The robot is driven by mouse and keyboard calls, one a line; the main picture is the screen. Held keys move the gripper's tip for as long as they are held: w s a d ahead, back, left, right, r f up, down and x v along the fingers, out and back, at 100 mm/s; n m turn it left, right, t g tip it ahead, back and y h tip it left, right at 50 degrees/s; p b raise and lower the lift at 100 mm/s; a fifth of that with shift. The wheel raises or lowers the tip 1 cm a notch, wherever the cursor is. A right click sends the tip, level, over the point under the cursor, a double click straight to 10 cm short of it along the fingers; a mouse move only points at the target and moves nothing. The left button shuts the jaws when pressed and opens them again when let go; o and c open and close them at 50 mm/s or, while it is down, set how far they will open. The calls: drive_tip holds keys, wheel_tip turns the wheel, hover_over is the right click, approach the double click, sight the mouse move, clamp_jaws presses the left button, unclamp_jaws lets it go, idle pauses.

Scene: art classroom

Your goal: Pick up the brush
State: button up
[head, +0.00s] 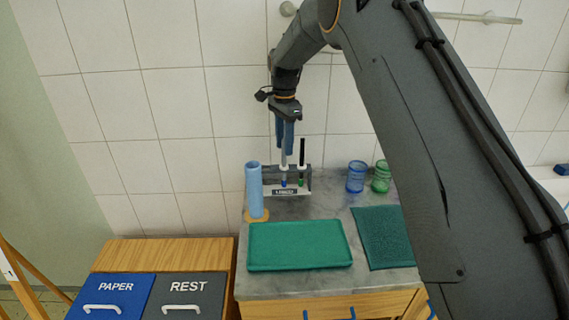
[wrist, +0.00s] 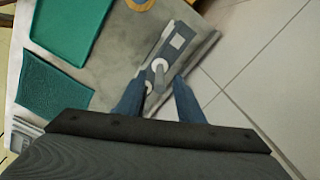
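The rack (head: 291,191) stands on the grey counter against the tiled wall. It holds two upright brushes: one with a blue band low down (head: 284,177), and one with a black upper handle and green band (head: 302,155). My gripper (head: 284,150) points down just above the blue-banded brush, its blue-grey fingers around or right beside the top. In the wrist view my gripper (wrist: 158,82) has its fingers apart, with the pale round brush top (wrist: 159,66) between or just beyond the fingertips. I cannot tell whether they touch it.
A light-blue cylinder (head: 254,190) stands left of the rack. Blue (head: 356,177) and green (head: 381,176) glasses stand right. A green tray (head: 299,246) and dark green mat (head: 382,237) lie in front. PAPER (head: 113,291) and REST (head: 187,289) bins are at the lower left.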

sight(284, 166)
drive_tip(key=shift+a+f+p, duration=0.1)
drive_tip(key=shift+f+p, duration=1.3)
drive_tip(key=shift+f, duration=1.3)
drive_tip(key=shift+c, duration=0.2)
clamp_jaws()
